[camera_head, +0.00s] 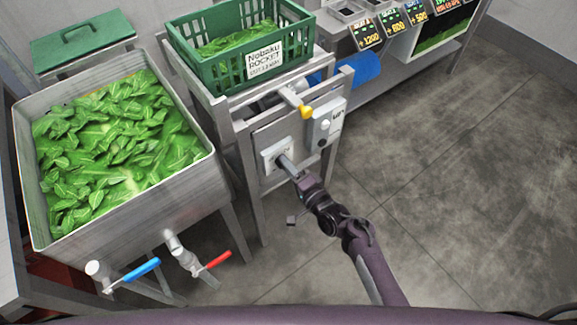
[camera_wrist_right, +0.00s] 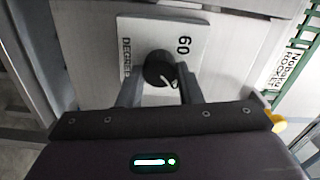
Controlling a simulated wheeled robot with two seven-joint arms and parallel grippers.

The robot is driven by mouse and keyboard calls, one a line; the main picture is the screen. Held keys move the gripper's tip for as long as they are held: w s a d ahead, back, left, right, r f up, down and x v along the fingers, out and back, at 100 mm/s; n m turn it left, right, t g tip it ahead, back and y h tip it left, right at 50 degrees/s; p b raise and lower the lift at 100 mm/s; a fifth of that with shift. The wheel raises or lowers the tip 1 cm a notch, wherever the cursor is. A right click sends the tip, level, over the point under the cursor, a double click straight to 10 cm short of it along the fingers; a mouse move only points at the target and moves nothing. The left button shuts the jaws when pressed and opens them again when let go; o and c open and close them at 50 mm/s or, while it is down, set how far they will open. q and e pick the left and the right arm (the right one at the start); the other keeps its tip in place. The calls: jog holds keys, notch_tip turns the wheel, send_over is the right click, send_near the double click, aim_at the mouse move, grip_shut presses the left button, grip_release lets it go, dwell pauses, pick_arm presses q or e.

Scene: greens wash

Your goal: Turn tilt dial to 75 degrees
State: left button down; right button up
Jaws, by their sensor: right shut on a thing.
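The tilt dial (camera_wrist_right: 157,66) is a round black knob with a white pointer line, on a white plate (camera_wrist_right: 140,30) marked "60" and "DEGREE". The rest of the lettering is hidden. In the right wrist view the pointer slants toward the lower right of the picture. My right gripper (camera_wrist_right: 160,82) is shut on the dial, one finger on each side. In the head view the right gripper (camera_head: 286,163) reaches the white plate (camera_head: 270,154) on the front of the steel stand, and the knob is mostly hidden. My left gripper is out of view.
A yellow-tipped lever (camera_head: 305,111) and a grey switch box (camera_head: 326,123) sit close above and right of the plate. A green crate (camera_head: 185,60) of leaves stands on top. A steel sink (camera_head: 130,215) of greens is at left. Floor at right is clear.

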jog(key=o, duration=1)
jog(key=v, duration=0.7)
jog(key=shift+s+d, duration=0.25)
jog(key=shift+s, duration=0.05)
